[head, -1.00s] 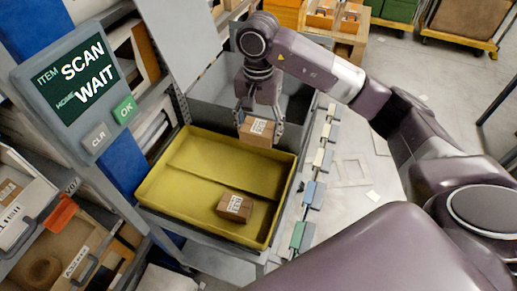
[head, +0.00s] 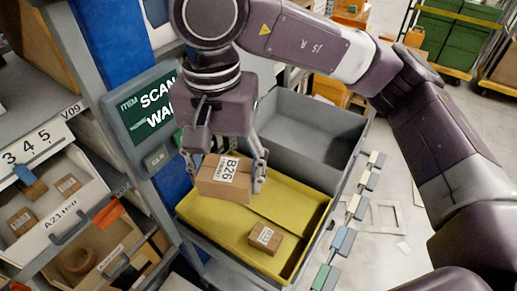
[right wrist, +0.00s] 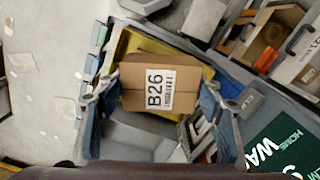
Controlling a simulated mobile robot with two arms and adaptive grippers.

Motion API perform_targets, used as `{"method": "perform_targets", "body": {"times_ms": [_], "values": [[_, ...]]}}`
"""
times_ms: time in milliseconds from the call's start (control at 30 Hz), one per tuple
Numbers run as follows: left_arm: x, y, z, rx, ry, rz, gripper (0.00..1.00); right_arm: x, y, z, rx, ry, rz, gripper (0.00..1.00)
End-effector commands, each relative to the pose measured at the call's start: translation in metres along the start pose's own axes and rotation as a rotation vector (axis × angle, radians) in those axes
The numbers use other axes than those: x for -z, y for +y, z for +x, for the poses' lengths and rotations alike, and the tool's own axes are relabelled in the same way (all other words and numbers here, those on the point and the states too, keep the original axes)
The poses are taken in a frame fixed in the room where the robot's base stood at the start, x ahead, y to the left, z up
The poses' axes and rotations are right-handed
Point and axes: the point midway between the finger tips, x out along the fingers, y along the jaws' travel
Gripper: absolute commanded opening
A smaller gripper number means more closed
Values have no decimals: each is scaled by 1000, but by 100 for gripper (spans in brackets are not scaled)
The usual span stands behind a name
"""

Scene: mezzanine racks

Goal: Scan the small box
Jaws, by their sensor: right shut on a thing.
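A small brown cardboard box (head: 225,179) with a white label reading B26 is held in my right gripper (head: 228,170), above the left part of the yellow tray. It also shows in the right wrist view (right wrist: 135,72), between the two fingers, its label facing the camera. A second small labelled box (head: 265,238) lies in the yellow tray. The scan terminal (head: 150,108) stands left of the gripper; its green screen shows SCAN and WAIT in part, and the gripper hides its right side. My left gripper is not seen.
The yellow tray (head: 291,196) has bare floor around the second box. A grey bin (head: 313,130) behind it looks empty. Shelf bins with small boxes (head: 50,216) stand at the left. Several coloured tags (head: 343,240) line the right edge.

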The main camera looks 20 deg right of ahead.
Motion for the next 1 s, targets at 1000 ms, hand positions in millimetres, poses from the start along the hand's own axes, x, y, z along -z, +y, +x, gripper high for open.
{"method": "perform_targets", "body": {"times_ms": [1000], "values": [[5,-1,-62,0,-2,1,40,-77,-35,-60,1,-4,-168,36]]}}
